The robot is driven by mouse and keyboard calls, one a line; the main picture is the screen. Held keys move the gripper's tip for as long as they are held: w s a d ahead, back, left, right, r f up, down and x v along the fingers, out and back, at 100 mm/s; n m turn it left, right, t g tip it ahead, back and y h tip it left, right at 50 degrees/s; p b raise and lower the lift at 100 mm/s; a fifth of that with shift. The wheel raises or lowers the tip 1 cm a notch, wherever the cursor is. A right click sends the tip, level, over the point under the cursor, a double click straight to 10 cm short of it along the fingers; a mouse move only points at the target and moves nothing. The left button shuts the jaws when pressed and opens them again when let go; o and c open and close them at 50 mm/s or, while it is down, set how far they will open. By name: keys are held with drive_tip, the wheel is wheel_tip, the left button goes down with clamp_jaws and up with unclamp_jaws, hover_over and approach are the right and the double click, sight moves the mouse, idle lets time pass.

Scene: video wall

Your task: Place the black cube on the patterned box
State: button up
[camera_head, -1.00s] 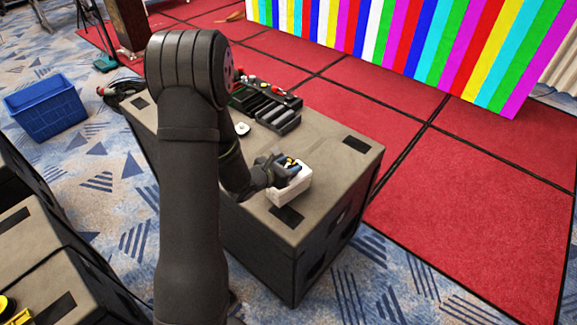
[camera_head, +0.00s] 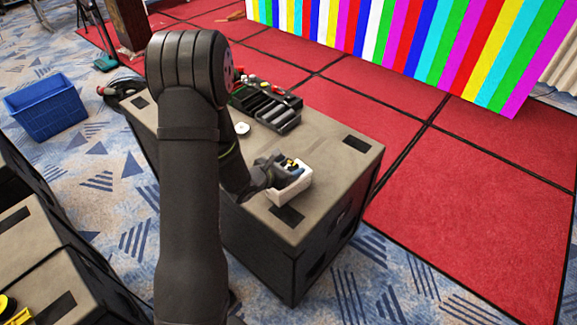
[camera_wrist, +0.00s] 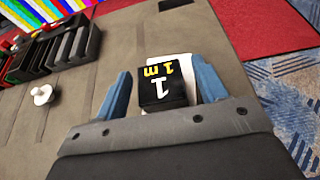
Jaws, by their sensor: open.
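The black cube (camera_wrist: 160,92) shows in the wrist view with a white "1" and yellow lettering on it. It lies between the two blue fingers of my gripper (camera_wrist: 163,80), which are apart, with a visible gap on the left. A white box (camera_wrist: 184,66) shows just behind and beside the cube. In the head view my gripper (camera_head: 283,172) is over this white box (camera_head: 292,190), near the front right of the dark case's top; the cube is mostly hidden there. I cannot make out a pattern on the white box. Whether the cube rests on or in it is unclear.
A black organiser tray (camera_head: 266,104) and a small white round object (camera_head: 242,128) sit farther back on the case top (camera_head: 325,150). A blue crate (camera_head: 45,108) stands on the carpet at left. The case top right of the white box is clear.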

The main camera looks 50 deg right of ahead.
drive_tip(key=v, duration=1.1)
drive_tip(key=shift+a, duration=0.45)
drive_tip(key=shift+d, duration=0.1)
drive_tip(key=x, duration=1.2)
drive_tip(key=shift+r, duration=0.95)
drive_tip(key=shift+f, duration=0.15)
